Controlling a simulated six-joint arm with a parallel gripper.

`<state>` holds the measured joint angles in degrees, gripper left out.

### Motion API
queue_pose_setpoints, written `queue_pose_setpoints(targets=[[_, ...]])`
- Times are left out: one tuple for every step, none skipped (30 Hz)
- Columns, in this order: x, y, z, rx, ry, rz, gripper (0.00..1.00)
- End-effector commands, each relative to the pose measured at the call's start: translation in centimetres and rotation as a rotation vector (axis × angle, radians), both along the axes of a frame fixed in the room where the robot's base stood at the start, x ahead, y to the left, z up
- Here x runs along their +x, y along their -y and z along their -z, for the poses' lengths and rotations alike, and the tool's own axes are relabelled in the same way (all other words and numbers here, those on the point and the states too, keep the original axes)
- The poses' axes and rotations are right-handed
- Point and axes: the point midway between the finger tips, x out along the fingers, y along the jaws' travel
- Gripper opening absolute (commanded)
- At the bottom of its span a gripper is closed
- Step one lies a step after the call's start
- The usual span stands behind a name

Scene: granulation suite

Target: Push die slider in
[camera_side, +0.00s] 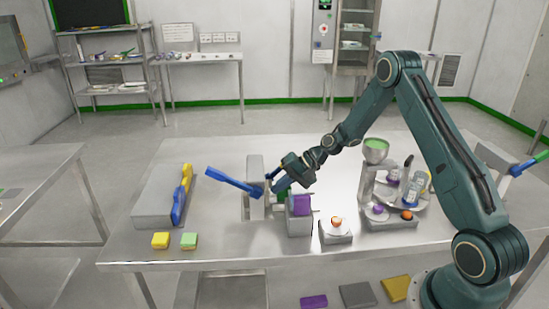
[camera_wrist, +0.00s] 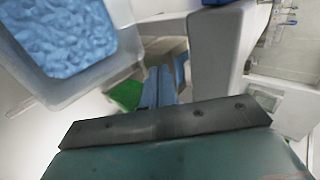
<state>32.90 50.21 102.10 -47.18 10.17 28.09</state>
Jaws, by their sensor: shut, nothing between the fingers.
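My gripper (camera_side: 274,174) is at the middle of the steel table in the side view, tilted down and left beside an upright grey machine block (camera_side: 255,180) with a long blue lever (camera_side: 230,179). In the wrist view the blue fingers of my gripper (camera_wrist: 161,84) are together and empty. A green part (camera_side: 282,184) shows just below the gripper; a green patch (camera_wrist: 125,95) also shows in the wrist view. I cannot tell for certain which part is the die slider, or whether my fingers touch anything.
A purple piece (camera_side: 300,205) sits on a grey stand right of the gripper.

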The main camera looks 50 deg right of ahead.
Motion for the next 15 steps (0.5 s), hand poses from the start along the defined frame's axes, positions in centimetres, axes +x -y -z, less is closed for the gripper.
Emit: queue_pose_setpoints(targets=[[-0.4, 0.5, -0.4, -0.002, -0.001, 0.004, 0.00], [-0.6, 0.7, -0.7, -0.002, -0.002, 0.005, 0.00], [-0.9, 1.1, -1.0, -0.003, -0.003, 0.006, 0.00], [-1.2, 1.3, -1.3, -0.003, -0.004, 0.006, 0.00], [-1.4, 1.6, -1.6, -0.002, -0.005, 0.007, 0.00], [-1.8, 1.9, -2.0, -0.003, -0.005, 0.007, 0.00], [-2.1, 2.2, -2.3, -0.003, -0.007, 0.008, 0.00], [-2.3, 2.4, -2.6, -0.003, -0.007, 0.008, 0.00], [-2.6, 2.8, -3.0, -0.004, -0.006, 0.008, 0.00], [-2.9, 3.0, -3.3, -0.003, -0.008, 0.008, 0.00], [-3.1, 3.3, -3.6, -0.003, -0.008, 0.009, 0.00], [-3.4, 3.6, -3.9, -0.004, -0.009, 0.009, 0.00], [-3.7, 3.8, -4.2, -0.004, -0.010, 0.009, 0.00], [-3.9, 4.0, -4.4, -0.004, -0.010, 0.009, 0.00], [-4.1, 4.2, -4.7, -0.004, -0.010, 0.010, 0.00]])
